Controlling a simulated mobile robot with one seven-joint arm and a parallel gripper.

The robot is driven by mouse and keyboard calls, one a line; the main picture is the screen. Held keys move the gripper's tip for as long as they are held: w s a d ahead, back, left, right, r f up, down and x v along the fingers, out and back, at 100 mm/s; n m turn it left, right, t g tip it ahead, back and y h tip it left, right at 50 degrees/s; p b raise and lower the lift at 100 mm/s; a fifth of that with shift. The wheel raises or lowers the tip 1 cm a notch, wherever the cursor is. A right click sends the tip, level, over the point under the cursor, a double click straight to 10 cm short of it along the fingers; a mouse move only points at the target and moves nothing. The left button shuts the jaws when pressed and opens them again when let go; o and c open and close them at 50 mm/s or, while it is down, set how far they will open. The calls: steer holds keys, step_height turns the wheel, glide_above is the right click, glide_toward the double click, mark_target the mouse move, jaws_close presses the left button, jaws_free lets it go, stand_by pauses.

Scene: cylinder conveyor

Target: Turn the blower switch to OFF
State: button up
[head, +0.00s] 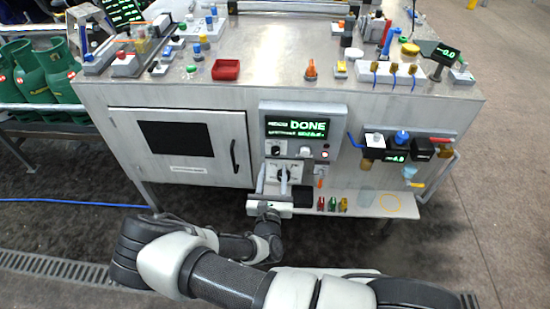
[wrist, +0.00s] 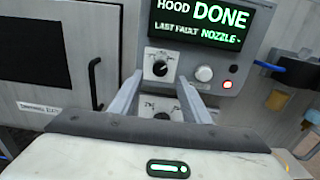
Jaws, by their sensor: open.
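The control panel (head: 333,117) on the front of the bench has a display reading "HOOD DONE" and "LAST FAULT NOZZLE". Below the display is an upper rotary switch with a black knob (wrist: 160,65) on a white plate. A lower rotary switch (wrist: 176,114) sits beneath it, partly hidden by my gripper. The small labels are too small to read, so I cannot tell which is the blower switch. My gripper (wrist: 160,78) is open and empty, pointing at the panel. Its fingers flank the lower switch in the wrist view; contact is not clear. My gripper also shows low at the panel (head: 282,170).
A cabinet door with a black handle (head: 234,156) is at the left. A shelf (head: 375,204) with small coloured parts and a valve block (head: 397,152) are at the right.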

mark_target(275, 153)
steer(key=w, duration=0.7)
steer(key=shift+d+b, duration=0.15)
steer(key=shift+b, duration=0.2)
steer(key=shift+s, duration=0.1)
steer(key=c, duration=1)
